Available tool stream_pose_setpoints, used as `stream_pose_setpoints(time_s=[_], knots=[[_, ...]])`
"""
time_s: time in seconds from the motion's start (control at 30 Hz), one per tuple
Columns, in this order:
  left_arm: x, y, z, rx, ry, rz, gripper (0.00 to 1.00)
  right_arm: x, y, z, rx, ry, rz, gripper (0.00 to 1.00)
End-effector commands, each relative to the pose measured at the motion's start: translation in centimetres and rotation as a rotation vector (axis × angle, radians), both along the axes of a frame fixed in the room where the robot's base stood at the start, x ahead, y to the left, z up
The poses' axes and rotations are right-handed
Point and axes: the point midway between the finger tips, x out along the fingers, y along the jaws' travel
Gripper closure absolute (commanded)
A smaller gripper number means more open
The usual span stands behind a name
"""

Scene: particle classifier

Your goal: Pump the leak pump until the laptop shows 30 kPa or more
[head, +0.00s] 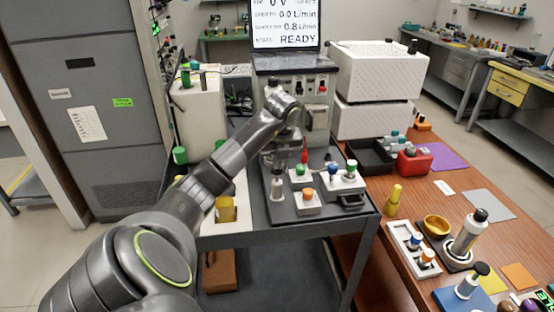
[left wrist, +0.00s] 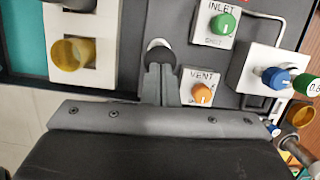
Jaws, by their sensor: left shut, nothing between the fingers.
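The laptop (head: 285,25) at the back shows sheath 0.0 L/min, sample 0.8 L/min and READY; its top line is cut off and I read no kPa value. What looks like the leak pump (head: 277,188) stands upright on the dark panel on the cart, left of the orange vent knob (head: 306,195). My left gripper (left wrist: 160,60) is shut and empty, its fingertips over the pump. The pump's pale round top (left wrist: 158,44) shows just beyond the tips; I cannot tell whether they touch. My right gripper is not in view.
A green inlet knob (left wrist: 224,22) and a blue knob (left wrist: 277,78) sit close to the right. A yellow cup (left wrist: 72,54) stands in a white holder on the left. The wooden table (head: 450,190) at right holds bottles, trays and a red container (head: 414,162).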

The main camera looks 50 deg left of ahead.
Motion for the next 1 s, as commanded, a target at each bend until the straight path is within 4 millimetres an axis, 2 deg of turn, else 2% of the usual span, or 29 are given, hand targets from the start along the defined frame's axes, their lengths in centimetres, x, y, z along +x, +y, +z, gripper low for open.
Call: stream_pose_setpoints(time_s=[0.03,0.2,0.23,0.4,0.6,1.0], knots=[[0.0,0.0,-1.2,-0.001,0.003,0.000,1.00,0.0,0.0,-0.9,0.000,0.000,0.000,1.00],[-0.1,0.0,-3.2,-0.002,0.003,0.000,1.00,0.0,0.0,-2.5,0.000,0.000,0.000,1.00],[0.0,0.0,-2.6,0.000,0.001,0.000,1.00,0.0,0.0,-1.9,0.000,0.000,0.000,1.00],[-0.2,-0.2,-2.4,-0.001,0.003,0.000,1.00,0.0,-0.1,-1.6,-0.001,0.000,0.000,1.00],[-1.4,-2.3,-1.5,-0.003,0.004,-0.003,1.00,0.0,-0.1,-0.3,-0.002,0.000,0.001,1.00],[-1.6,-2.6,-1.4,-0.001,0.002,0.000,1.00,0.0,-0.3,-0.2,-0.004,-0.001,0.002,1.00]])
